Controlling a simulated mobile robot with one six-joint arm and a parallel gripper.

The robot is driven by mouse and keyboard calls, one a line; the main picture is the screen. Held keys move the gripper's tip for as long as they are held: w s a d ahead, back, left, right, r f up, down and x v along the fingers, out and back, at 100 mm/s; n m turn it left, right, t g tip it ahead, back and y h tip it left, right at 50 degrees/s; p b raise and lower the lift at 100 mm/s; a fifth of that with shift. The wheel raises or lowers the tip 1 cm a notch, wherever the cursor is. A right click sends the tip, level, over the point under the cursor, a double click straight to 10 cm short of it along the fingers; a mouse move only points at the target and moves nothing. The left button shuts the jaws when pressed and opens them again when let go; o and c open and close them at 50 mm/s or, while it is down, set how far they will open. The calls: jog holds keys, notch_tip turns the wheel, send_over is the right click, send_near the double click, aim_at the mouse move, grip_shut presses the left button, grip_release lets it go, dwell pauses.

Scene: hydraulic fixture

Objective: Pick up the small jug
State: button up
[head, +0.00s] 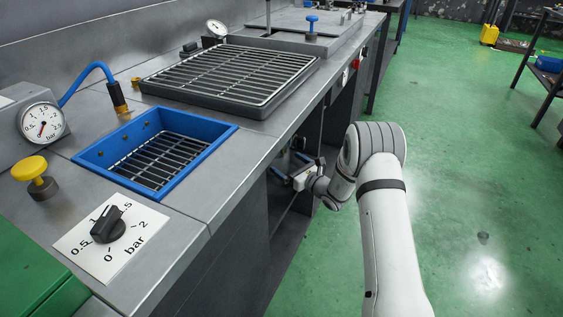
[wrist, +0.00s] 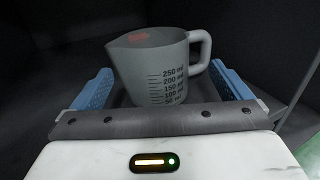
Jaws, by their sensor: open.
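The small jug (wrist: 150,70) is a grey measuring jug with black millilitre marks up to 250, a spout at the left and a handle at the right. It stands upright in the wrist view, between the two blue finger pads of my open gripper (wrist: 165,88). A gap shows between the jug and each pad. In the head view my gripper (head: 296,168) reaches into the dark space under the bench; the jug cannot be made out there.
The grey bench (head: 215,190) overhangs my gripper, with a blue-framed basin (head: 222,135), a grated tray (head: 318,65), a pressure dial (head: 42,124) and a pressure knob (head: 108,224) on top. Dark walls surround the jug. The green floor (head: 460,190) to the right is largely clear.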

jog(key=x, duration=0.2)
jog(key=b+x, duration=0.1)
jog(key=x, duration=0.1)
jog(key=shift+s+a+f, duration=0.2)
jog(key=shift+s+a, duration=0.1)
jog(key=shift+w+a+r, duration=0.1)
jog(key=shift+w+a, duration=0.05)
jog(key=shift+c, duration=0.5)
jog(key=c, duration=1)
